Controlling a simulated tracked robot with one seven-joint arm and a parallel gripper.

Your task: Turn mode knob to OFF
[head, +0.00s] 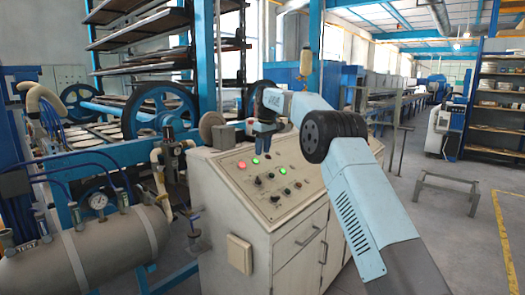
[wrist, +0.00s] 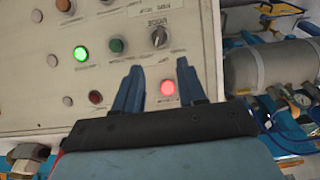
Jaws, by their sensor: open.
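The mode knob (wrist: 158,37) is a dark rotary knob with a pale pointer, on the pale control panel (wrist: 30,110). A printed MODE label is beside it; the position markings are too small to read. In the wrist view, the knob is just beyond the tips of my gripper (wrist: 156,66), roughly in line with the gap between the two blue fingers. The fingers are apart with nothing between them. In the head view, my gripper (head: 262,150) points down over the back of the sloped panel (head: 235,190).
A lit green lamp (wrist: 81,53) and a lit red lamp (wrist: 168,87) sit near the knob, the red one between the fingers in view. Dark green (wrist: 116,45) and dark red (wrist: 95,97) buttons are close. A grey tank (head: 115,245) with hoses stands left of the cabinet.

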